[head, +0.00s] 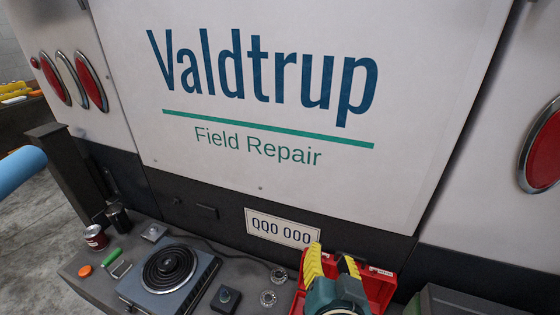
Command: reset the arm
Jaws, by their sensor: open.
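My gripper (332,264) shows at the bottom, right of centre, with two yellow ribbed fingers on a dark teal body. Its fingers stand apart, and I see nothing held between them. It is in front of a red case (380,288), which it partly hides. The rest of my arm is not clearly in view.
A white vehicle panel (260,90) rises behind.

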